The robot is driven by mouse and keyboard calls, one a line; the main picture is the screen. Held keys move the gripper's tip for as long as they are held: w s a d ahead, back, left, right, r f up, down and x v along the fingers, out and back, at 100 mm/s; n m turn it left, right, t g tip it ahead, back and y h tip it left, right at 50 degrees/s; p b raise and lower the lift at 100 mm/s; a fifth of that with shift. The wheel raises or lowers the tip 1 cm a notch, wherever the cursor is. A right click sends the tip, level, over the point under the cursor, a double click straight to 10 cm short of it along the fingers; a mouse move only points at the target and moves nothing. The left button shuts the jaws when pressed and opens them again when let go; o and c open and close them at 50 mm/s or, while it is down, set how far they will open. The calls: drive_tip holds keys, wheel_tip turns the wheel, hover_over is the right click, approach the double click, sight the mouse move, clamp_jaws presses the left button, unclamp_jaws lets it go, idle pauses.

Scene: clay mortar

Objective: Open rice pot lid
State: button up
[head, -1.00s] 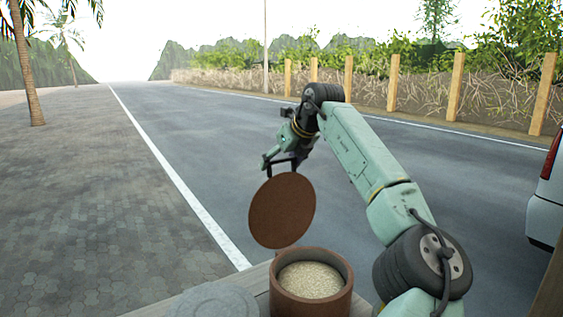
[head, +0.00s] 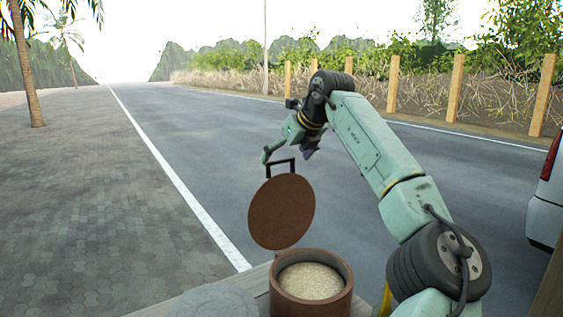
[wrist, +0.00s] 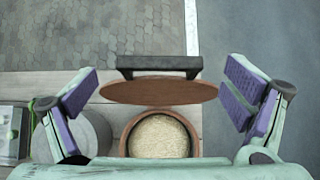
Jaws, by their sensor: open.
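The rice pot (head: 311,291) is a round brown clay pot on the table, open at the top with pale rice (head: 310,281) inside. Its round brown lid (head: 281,211) stands tilted up at the pot's back left edge, with a dark bar handle (head: 281,165) at its top. In the wrist view the lid (wrist: 158,92) is seen nearly edge-on, beyond the pot (wrist: 128,140), with the handle (wrist: 158,66) above it. My gripper (wrist: 158,95) is open, its purple-padded fingers wide apart on either side of the lid and touching nothing. In the head view it is above the handle.
A grey round object (head: 212,301) sits on the wooden table (head: 257,283) left of the pot. A green item (wrist: 14,130) is at the wrist view's left edge. A white vehicle (head: 546,205) stands at the right. Air above the road is clear.

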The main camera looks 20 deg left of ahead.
drive_tip(key=v, duration=0.8)
drive_tip(key=shift+s+d+r, duration=0.2)
